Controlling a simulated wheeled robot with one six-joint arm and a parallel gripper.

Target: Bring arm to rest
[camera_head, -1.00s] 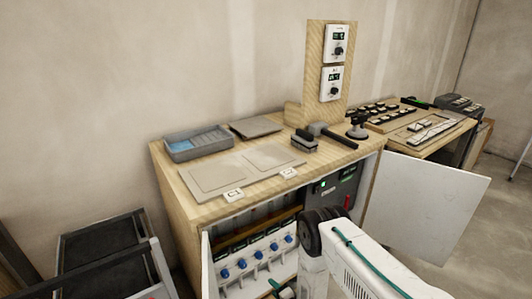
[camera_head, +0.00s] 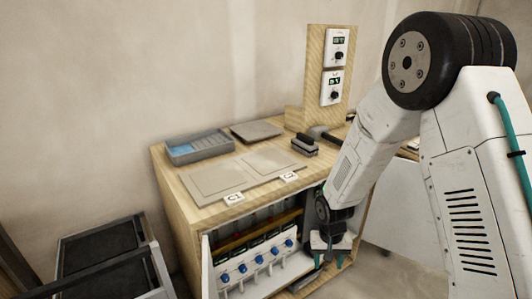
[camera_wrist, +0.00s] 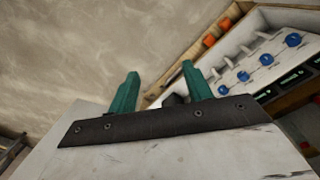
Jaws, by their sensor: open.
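My gripper (camera_head: 330,241) hangs at the end of my white arm, in front of the cabinet's open lower part, at the right end of the row of blue-knobbed valves (camera_head: 258,262). In the wrist view my gripper (camera_wrist: 160,90) shows two green fingers spread apart with nothing between them. The valves (camera_wrist: 257,69) also show there, at the upper right. In the head view my arm hides the cabinet's right side and much of the bench beyond it.
The wooden cabinet (camera_head: 180,205) carries a grey tray (camera_head: 198,147), a flat plate (camera_head: 256,130), a board with two tiles labelled C1 and C2 (camera_head: 210,183), and a dark brush-like block (camera_head: 305,145). A post holds two controllers (camera_head: 337,47). A black cart (camera_head: 105,258) stands at left.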

